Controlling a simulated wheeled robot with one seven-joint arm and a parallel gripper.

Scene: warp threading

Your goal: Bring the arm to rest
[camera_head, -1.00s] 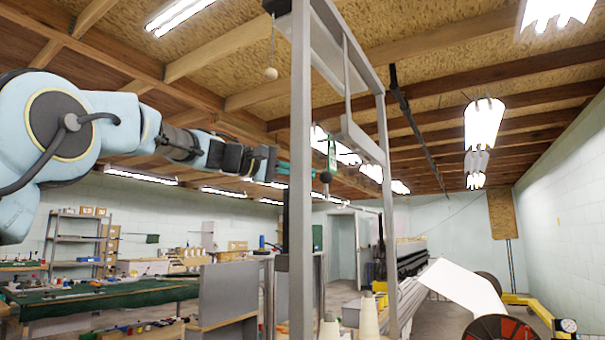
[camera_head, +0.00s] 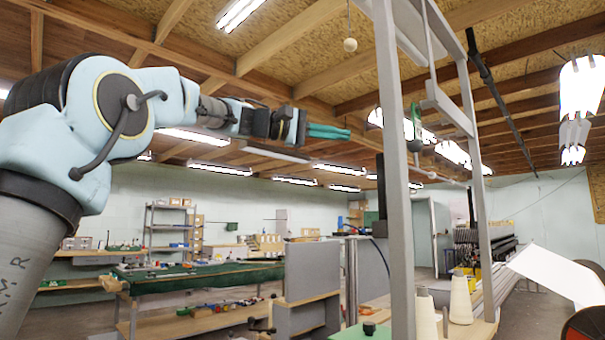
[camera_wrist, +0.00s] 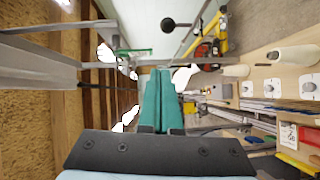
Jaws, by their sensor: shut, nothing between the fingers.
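My gripper (camera_head: 328,131) is raised high at the left of the grey frame in the head view, with its green fingers pointing right. The fingers are together and hold nothing. In the wrist view my gripper (camera_wrist: 160,88) shows its green fingers side by side, also empty. My pale blue arm comes in from the left of the head view, raised and bent. The fingertips are apart from the frame's near post.
A tall grey metal frame (camera_head: 401,200) stands to the right of my gripper. Cream yarn cones (camera_head: 460,298) stand at its foot. A green-topped workbench (camera_head: 205,278) and a shelf rack (camera_head: 168,230) are at the left. Open air surrounds the fingers.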

